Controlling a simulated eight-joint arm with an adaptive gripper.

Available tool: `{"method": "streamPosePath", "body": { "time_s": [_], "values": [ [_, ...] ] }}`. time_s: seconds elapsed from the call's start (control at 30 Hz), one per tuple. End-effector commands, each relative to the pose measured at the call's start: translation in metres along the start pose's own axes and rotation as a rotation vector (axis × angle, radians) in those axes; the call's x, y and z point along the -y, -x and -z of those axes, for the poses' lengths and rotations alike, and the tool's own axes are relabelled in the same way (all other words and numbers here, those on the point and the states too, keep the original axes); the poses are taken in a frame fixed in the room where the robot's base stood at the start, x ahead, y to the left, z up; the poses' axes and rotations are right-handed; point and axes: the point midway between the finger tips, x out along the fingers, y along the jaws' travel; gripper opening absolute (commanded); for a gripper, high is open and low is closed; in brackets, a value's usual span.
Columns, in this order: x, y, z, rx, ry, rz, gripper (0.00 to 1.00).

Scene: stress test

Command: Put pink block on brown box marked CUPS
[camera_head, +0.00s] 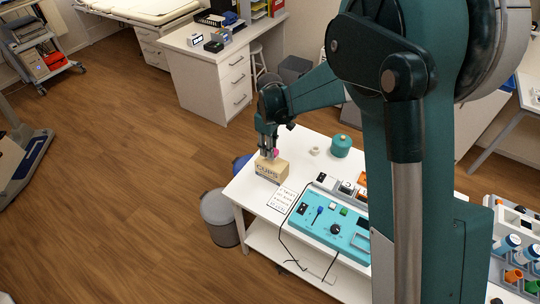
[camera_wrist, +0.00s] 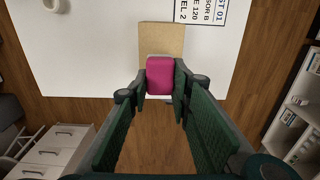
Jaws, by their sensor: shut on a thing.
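The brown box marked CUPS (camera_head: 270,172) stands near the left corner of the white table. Its top also shows in the wrist view (camera_wrist: 162,36). The pink block (camera_wrist: 160,76) is between the two fingertips of my gripper (camera_wrist: 160,82), which is shut on it. In the head view my gripper (camera_head: 268,153) points down at the box top, and a little of the pink block (camera_head: 276,153) shows beside the fingers. The block overlaps one end of the box in the wrist view. I cannot tell whether it touches the box top.
A printed sheet (camera_head: 283,198) lies beside the box. A turquoise control panel (camera_head: 325,224), a teal round container (camera_head: 341,146) and a small white ring (camera_head: 315,151) are on the table (camera_head: 246,193). A grey bin (camera_head: 220,218) stands on the floor by the table's left edge.

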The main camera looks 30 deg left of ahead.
Motion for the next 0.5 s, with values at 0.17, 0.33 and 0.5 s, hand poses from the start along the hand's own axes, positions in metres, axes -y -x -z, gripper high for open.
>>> {"method": "streamPosePath", "body": {
  "time_s": [0.17, 0.33, 0.5],
  "values": [
    [0.000, -0.014, 0.000, 0.000, 0.000, 0.000, 0.11],
    [0.000, -0.031, 0.000, 0.000, 0.000, 0.000, 0.11],
    [0.000, -0.037, 0.000, 0.000, 0.000, 0.000, 0.11]
  ]
}}
